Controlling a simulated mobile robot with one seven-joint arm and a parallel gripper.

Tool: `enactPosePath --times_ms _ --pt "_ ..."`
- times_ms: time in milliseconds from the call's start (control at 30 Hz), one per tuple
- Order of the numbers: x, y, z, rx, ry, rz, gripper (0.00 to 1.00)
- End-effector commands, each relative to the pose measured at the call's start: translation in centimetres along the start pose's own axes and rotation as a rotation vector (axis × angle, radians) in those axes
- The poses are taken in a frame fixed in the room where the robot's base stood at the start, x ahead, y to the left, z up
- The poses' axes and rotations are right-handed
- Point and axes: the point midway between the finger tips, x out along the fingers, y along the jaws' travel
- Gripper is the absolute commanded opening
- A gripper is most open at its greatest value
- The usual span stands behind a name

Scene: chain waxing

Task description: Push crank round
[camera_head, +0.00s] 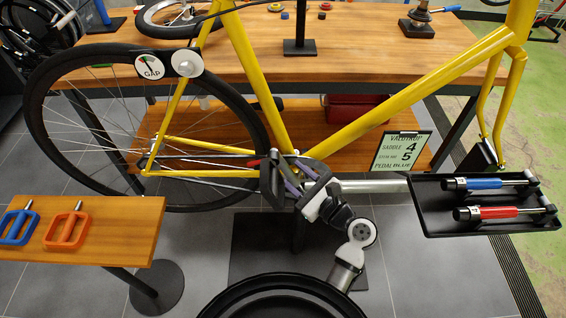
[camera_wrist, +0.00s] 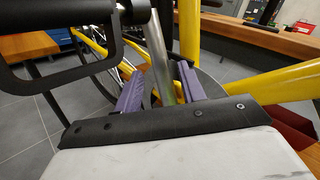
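The yellow bicycle (camera_head: 360,108) stands with its rear wheel to the left. In the wrist view a silver crank arm (camera_wrist: 158,55) runs down between the two purple fingers of my gripper (camera_wrist: 160,82). The fingers stand apart, one on each side of the crank. The right finger is close to it or touching; I cannot tell which. A black pedal frame (camera_wrist: 62,45) fills the upper left of the wrist view. In the head view my gripper (camera_head: 300,182) is at the bottom bracket, where the pedal and my wrist partly hide the crank.
A black tray (camera_head: 440,212) with a blue and a red-handled tool is at the right. A wooden table (camera_head: 125,215) with blue and orange pedals is at the left. A workbench (camera_head: 350,40) stands behind the bicycle.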

Motion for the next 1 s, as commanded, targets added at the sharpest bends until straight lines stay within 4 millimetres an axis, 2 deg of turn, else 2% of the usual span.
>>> enactPosePath --times_ms 100,300,667,900,967,1000 --pt "2.2 0.0 0.1 -0.001 -0.001 0.002 0.40" --pt "4.2 -0.1 0.0 -0.001 0.000 0.000 0.40" --pt "4.7 0.0 0.0 -0.001 0.000 -0.001 0.40" --pt "4.7 0.0 0.0 -0.002 0.001 -0.001 0.09" --pt "4.7 0.0 0.0 -0.002 0.001 -0.001 0.01" --pt "4.7 0.0 0.0 -0.002 0.001 -0.001 0.00"
